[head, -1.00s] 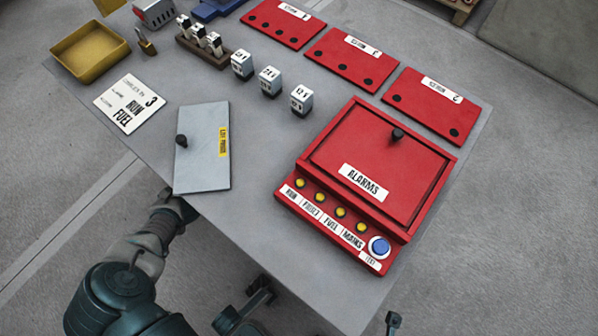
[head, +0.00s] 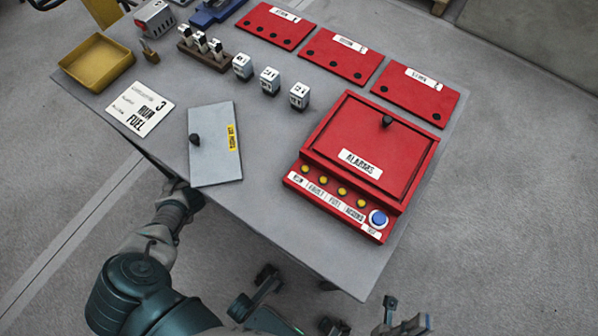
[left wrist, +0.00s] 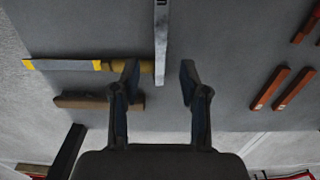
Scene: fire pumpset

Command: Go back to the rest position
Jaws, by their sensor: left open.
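My left arm (head: 150,265) comes in from the lower left, its elbow close to the near left table edge. My right gripper (head: 362,314) shows only partly at the bottom, off the table's near corner. It is cut off by the frame, so its jaw opening is unclear. I see nothing held.
The grey table (head: 270,210) bears a red alarms box (head: 372,150), a grey plate with black knob (head: 212,165), red panels (head: 342,55), a yellow tray (head: 95,68) and small switch blocks (head: 270,80). Floor on the right (head: 510,200) is free.

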